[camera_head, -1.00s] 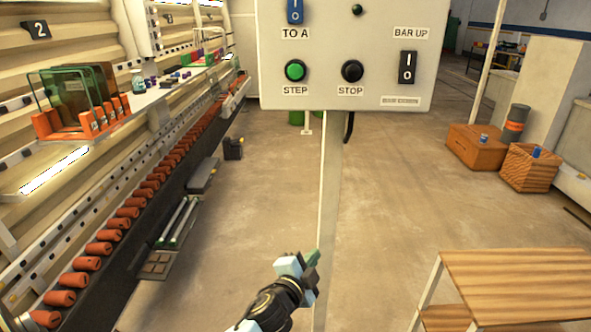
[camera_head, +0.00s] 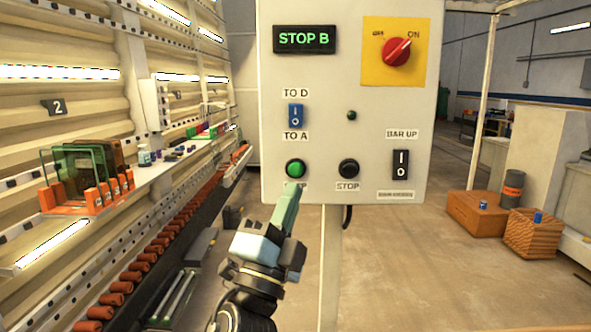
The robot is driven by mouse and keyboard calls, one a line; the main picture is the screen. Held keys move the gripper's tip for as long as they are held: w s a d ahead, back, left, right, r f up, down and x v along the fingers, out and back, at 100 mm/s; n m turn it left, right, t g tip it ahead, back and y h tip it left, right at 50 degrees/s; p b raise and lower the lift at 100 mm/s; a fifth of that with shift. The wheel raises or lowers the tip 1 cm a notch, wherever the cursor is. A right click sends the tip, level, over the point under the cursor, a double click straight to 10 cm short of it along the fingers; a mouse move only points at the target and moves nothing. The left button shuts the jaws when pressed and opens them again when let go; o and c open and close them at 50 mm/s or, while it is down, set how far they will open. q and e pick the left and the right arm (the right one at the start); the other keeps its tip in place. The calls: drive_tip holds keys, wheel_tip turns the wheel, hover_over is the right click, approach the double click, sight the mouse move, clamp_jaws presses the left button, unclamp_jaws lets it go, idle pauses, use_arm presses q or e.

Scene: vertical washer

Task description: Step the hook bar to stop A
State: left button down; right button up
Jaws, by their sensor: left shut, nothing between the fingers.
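The control box (camera_head: 330,75) hangs upright in the middle. I cannot single out the hook bar. My right gripper is not in view.
A red rotary switch (camera_head: 397,52) on a yellow plate points to ON. A black BAR UP rocker (camera_head: 400,164) and a small dark green lamp (camera_head: 351,115) share the panel. A washer wall with glass panes (camera_head: 75,172) stands left. Crates (camera_head: 478,212) stand right on open floor.

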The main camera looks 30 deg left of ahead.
sight(298, 164)
use_arm(q)
drive_tip(key=w+a+b, duration=0.1)
drive_tip(key=w+a, duration=0.3)
drive_tip(key=w, duration=0.3)
drive_tip(key=shift+w+a, duration=0.3)
drive_tip(key=shift+w+a, duration=0.1)
idle(2.1)
drive_tip(key=shift+w+a+b, duration=0.1)
drive_tip(key=shift+w+b, duration=0.2)
drive_tip(key=shift+b, duration=0.05)
drive_tip(key=shift+w+a, duration=0.3)
drive_tip(key=shift+w, duration=0.1)
idle(0.7)
drive_tip(key=shift+s, duration=0.1)
drive_tip(key=shift+s+d, duration=0.5)
drive_tip(key=shift+s, duration=0.2)
